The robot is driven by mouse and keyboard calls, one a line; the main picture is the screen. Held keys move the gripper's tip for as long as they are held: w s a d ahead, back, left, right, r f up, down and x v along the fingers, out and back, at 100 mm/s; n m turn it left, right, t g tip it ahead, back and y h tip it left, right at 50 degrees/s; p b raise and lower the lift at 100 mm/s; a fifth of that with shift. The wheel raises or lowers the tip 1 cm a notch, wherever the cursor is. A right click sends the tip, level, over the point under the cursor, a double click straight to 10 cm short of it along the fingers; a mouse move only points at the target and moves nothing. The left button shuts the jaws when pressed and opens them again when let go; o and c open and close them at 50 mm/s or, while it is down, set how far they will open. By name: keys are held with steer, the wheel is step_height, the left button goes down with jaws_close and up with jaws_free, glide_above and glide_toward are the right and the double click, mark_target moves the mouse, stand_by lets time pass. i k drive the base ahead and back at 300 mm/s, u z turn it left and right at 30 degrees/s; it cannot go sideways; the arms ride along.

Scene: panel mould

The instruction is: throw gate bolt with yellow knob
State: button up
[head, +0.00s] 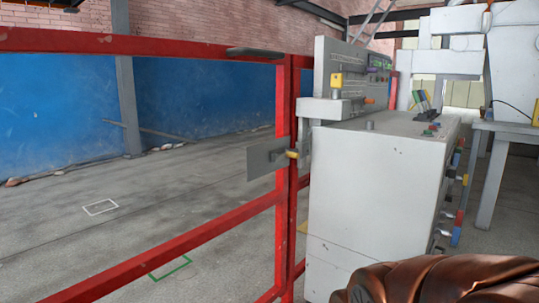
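The red gate (150,47) crosses the left half of the head view, with red rails and an upright near the grey cabinet. A grey metal plate (264,158) is fixed at the gate's upright, about mid-height. The small yellow knob (292,154) of the bolt shows at the plate's right end, against the red post. The bolt itself is too small to tell whether it is thrown. A dark handle-like piece (255,52) lies along the top rail.
A table (498,150) is further right. Open concrete floor (150,215) lies behind the gate.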

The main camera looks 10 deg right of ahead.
mark_target(292, 154)
steer(key=u, duration=0.6)
steer(key=i, duration=0.8)
steer(key=u, duration=0.15)
